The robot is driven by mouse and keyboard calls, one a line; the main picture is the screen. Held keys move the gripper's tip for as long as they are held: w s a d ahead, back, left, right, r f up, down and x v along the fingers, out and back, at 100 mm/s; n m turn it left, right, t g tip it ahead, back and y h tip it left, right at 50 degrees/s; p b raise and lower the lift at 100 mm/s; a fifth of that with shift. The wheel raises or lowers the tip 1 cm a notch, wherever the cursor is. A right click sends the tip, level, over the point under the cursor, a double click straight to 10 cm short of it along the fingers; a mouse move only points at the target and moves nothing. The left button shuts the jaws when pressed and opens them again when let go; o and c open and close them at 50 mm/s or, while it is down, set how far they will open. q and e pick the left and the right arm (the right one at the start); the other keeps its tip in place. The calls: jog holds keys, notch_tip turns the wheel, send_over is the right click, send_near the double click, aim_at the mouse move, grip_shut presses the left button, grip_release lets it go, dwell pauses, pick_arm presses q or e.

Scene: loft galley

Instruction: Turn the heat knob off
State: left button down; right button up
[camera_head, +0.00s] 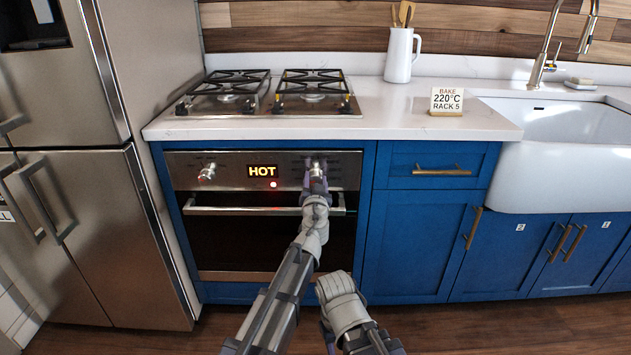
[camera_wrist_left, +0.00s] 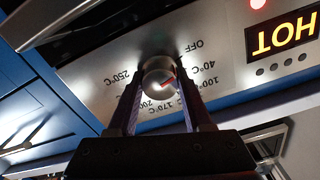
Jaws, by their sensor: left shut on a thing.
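The heat knob (camera_wrist_left: 158,72) is a round metal knob with a red mark, on the oven's steel panel. In the left wrist view the dial shows upside down, with OFF and several temperatures around the knob. The red mark points to the lower right, roughly toward the 100 to 170°C side, not at OFF. My left gripper (camera_head: 317,178) reaches the right-hand knob of the panel. In the left wrist view its two fingers (camera_wrist_left: 158,84) are shut on the knob, one on each side. My right gripper (camera_head: 341,297) hangs low before the oven; its fingertips cannot be made out.
The oven display (camera_head: 262,171) reads HOT, with a red light below it. Another knob (camera_head: 207,172) is at the panel's left. The oven handle (camera_head: 240,211) runs below the panel. A fridge (camera_head: 90,230) stands at left, blue cabinets (camera_head: 415,245) at right.

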pick_arm(q)
jog(key=shift+s, duration=0.1)
jog(key=shift+c, duration=1.6)
grip_release()
jog(key=s, duration=0.7)
jog(key=shift+s, duration=0.35)
pick_arm(e)
jog(key=shift+s+d, duration=0.6)
jog(key=shift+s, duration=0.25)
